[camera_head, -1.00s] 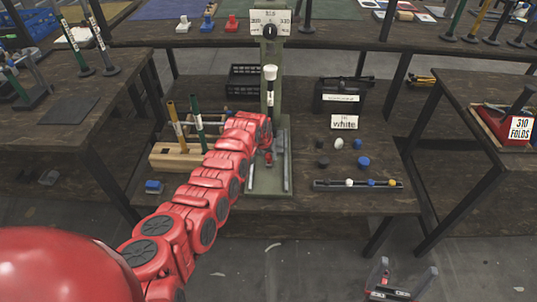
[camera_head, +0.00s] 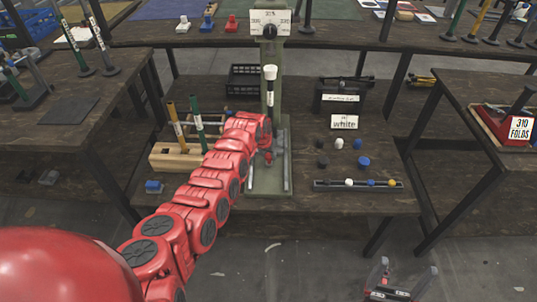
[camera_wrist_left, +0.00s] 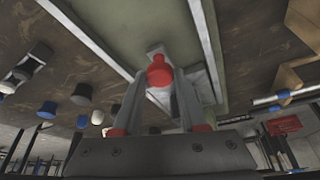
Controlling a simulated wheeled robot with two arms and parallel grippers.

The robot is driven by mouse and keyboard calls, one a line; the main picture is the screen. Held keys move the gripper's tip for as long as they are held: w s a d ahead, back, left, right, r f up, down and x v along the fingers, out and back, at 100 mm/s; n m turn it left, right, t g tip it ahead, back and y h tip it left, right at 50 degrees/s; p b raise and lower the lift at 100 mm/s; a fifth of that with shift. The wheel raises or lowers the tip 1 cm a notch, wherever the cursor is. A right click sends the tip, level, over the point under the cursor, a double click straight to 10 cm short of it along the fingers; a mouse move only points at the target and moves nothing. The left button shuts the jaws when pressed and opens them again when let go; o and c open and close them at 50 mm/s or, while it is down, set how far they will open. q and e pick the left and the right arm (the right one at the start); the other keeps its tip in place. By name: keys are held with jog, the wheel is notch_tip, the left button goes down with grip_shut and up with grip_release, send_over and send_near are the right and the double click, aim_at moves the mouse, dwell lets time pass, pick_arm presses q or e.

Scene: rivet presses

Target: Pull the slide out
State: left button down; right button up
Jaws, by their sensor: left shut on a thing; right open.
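The green press (camera_head: 268,190) stands on the middle bench with two pale rails along its base. The slide sits low between the rails, mostly hidden by my left arm in the head view. In the left wrist view the slide's red knob (camera_wrist_left: 160,72) sits between the fingers of my left gripper (camera_wrist_left: 158,85), which is shut on it. My left gripper (camera_head: 267,155) also shows at the front of the press in the head view. My right gripper (camera_head: 398,278) is open and empty, low over the floor at the lower right.
A wooden block with upright handles (camera_head: 178,157) stands left of the press. Right of it are a "white" card (camera_head: 344,122), several round caps and a strip tray (camera_head: 330,186).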

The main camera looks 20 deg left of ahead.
pick_arm(q)
jog(key=shift+s+d+r+p, duration=0.1)
jog(key=shift+s+r+p, duration=0.1)
jog(key=shift+p, duration=0.3)
jog(key=s+p, duration=0.2)
jog(key=s+d+p, duration=0.1)
jog(key=p, duration=0.2)
jog(key=s+p, duration=0.2)
jog(key=p, duration=0.1)
jog(key=shift+s+d+r, duration=0.2)
jog(key=shift+s+d, duration=0.15)
jog(key=s+p, duration=0.1)
jog(key=s, duration=0.1)
jog(key=s+d+p, duration=0.1)
jog(key=s+p, duration=0.1)
jog(key=s, duration=0.1)
jog(key=s+d+p, duration=0.1)
jog(key=s, duration=0.1)
jog(key=shift+s+f+p, duration=0.25)
jog(key=shift+f+p, duration=0.05)
jog(key=shift+p, duration=0.1)
jog(key=shift+s+d+f+p, duration=0.1)
jog(key=shift+s+d+p, duration=0.1)
jog(key=shift+s, duration=0.3)
jog(key=shift+s+d+p, duration=0.1)
jog(key=shift+s+p, duration=0.05)
jog(key=shift+s, duration=0.35)
jog(key=shift+f, duration=0.1)
jog(key=shift+s, duration=0.1)
